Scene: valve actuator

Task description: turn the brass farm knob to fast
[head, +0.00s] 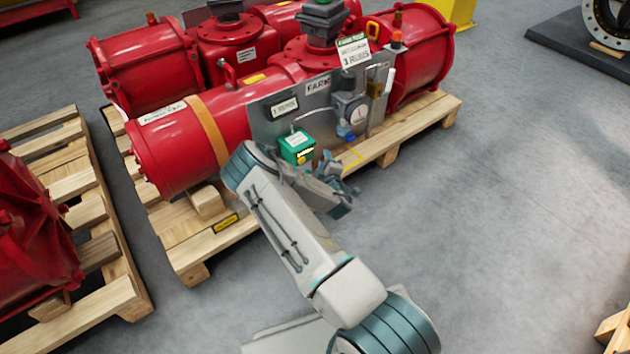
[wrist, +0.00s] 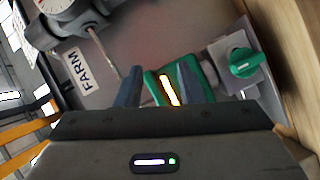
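A green block (wrist: 183,72) with a bright brass-coloured bar (wrist: 169,88) on its face shows in the wrist view, between and beyond my fingers. The bar looks like the brass knob; I cannot read any markings around it. In the head view the green block (head: 297,146) sits low on the grey panel (head: 268,122), with a small yellow-brass part at its lower right. My gripper (wrist: 161,76) is open, one finger on each side of the bar, with no clear contact visible. In the head view my gripper (head: 328,168) is just right of and below the block, partly hidden by its own wrist.
A FARM label (wrist: 82,70) and a gauge (wrist: 68,8) lie left of the block in the wrist view. A green knob (wrist: 243,61) on a grey mount is close on the right. The red actuator (head: 190,135) rests on a wooden pallet (head: 243,230).

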